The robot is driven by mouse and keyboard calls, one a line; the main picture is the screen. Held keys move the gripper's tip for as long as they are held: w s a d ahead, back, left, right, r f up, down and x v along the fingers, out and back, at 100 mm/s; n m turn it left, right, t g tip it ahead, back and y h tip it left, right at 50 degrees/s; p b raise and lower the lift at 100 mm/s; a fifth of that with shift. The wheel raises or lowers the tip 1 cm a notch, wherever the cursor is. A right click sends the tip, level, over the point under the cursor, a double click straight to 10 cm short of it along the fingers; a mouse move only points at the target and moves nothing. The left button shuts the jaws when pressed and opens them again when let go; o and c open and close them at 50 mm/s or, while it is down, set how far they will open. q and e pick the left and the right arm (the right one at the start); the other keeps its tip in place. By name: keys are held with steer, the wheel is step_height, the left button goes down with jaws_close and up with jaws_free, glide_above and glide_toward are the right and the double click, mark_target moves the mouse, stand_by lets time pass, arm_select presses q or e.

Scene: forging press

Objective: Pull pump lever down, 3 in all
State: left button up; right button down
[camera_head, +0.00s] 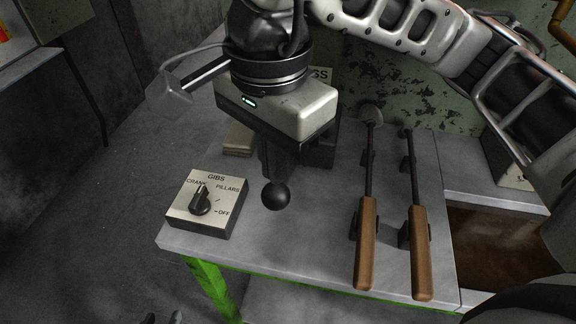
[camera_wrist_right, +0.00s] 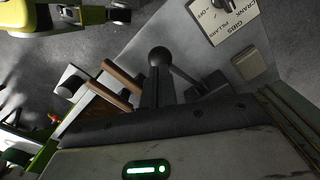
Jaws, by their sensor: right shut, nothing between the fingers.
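The pump lever's black ball knob (camera_head: 276,196) sits just below the fingertips of my right gripper (camera_head: 274,180) in the head view. In the right wrist view the ball (camera_wrist_right: 159,57) shows at the ends of the dark fingers (camera_wrist_right: 157,82), and a thin rod (camera_wrist_right: 184,76) runs from it toward a dark block. My right gripper is shut with nothing between its fingers. It seems to touch or nearly touch the ball; contact cannot be told. Two small dark tips at the bottom edge, perhaps my left gripper (camera_head: 163,318), are mostly cut off.
A selector box (camera_head: 207,203) marked GIBS, CRANK, PILLARS and OFF stands left of the knob. Two wooden-handled levers (camera_head: 366,245) (camera_head: 420,255) stand on the right of the grey bench (camera_head: 300,245). A small tan block (camera_head: 238,139) lies behind the box.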

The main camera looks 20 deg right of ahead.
mark_target(273, 193)
arm_select(q)
steer(key=shift+f, duration=0.1)
arm_select(e)
steer(key=shift+f, duration=0.1)
steer(key=shift+s+f+b, duration=0.1)
steer(key=shift+f+b, duration=0.2)
steer(key=shift+b, duration=0.15)
steer(key=f+b, duration=0.3)
steer(key=shift+s+a, duration=0.25)
steer(key=f+b, duration=0.2)
steer(key=shift+s+a+f+b, duration=0.1)
steer(key=shift+s+f+b, duration=0.1)
steer(key=shift+b, duration=0.1)
steer(key=shift+s+a+f+b, duration=0.1)
steer(key=shift+f+b, duration=0.6)
steer(key=shift+b, duration=0.05)
steer(key=shift+f, duration=0.2)
arm_select(q)
steer(key=f, duration=0.1)
steer(key=d+f+t, duration=0.1)
steer(key=shift+w+f+n+h, duration=0.2)
steer(key=shift+f+n+h, duration=0.2)
arm_select(e)
steer(key=shift+s, duration=0.1)
